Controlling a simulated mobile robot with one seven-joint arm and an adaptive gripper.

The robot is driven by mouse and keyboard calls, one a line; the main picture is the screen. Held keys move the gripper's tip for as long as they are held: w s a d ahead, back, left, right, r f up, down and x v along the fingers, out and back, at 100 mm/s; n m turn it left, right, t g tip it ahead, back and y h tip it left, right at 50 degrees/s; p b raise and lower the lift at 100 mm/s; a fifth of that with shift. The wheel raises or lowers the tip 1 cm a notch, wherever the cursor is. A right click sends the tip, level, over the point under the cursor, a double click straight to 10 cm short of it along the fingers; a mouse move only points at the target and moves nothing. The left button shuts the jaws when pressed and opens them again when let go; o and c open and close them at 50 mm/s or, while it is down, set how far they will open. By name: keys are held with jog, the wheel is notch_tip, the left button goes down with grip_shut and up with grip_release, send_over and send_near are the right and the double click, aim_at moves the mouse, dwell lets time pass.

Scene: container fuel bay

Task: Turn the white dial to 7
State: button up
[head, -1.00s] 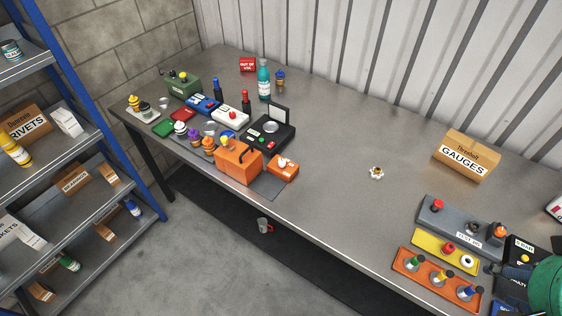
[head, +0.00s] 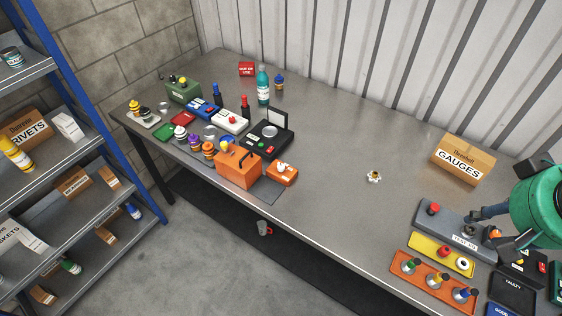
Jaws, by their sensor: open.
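A white knob-like piece (head: 180,132) stands at the left of the table, in a row with a purple one (head: 194,141) and an orange one (head: 209,149). A white ring-shaped piece (head: 463,264) also sits on the yellow plate (head: 428,252) at the right. I cannot tell which of them is the dial; no numbers are readable. My gripper (head: 485,229) is open at the right, by the grey test rig (head: 447,224), far from the left row. Its dark fingers partly hide the rig's right end. It holds nothing that I can see.
A GAUGES box (head: 463,159) stands at the back right. An orange plate (head: 404,268) with several coloured knobs lies along the front edge, beside a FAULTY tray (head: 512,291). An orange toolbox (head: 237,168) and a teal bottle (head: 263,86) stand left of the clear middle.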

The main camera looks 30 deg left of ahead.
jog(key=w+a+r+n+g+p, duration=0.1)
jog(key=w+a+n+g+p, duration=0.3)
jog(key=w+a, duration=0.8)
jog(key=n+p, duration=0.7)
jog(key=n, duration=0.7)
send_over(281, 166)
notch_tip(281, 166, down, 24)
jog(key=shift+f+g+h, duration=0.15)
jog(key=shift+g+h, duration=0.15)
jog(key=shift+g, duration=0.1)
jog(key=shift+f, duration=0.15)
notch_tip(281, 166, down, 14)
jog(key=shift+r+p, duration=0.25)
jog(key=shift+p, duration=0.35)
grip_shut()
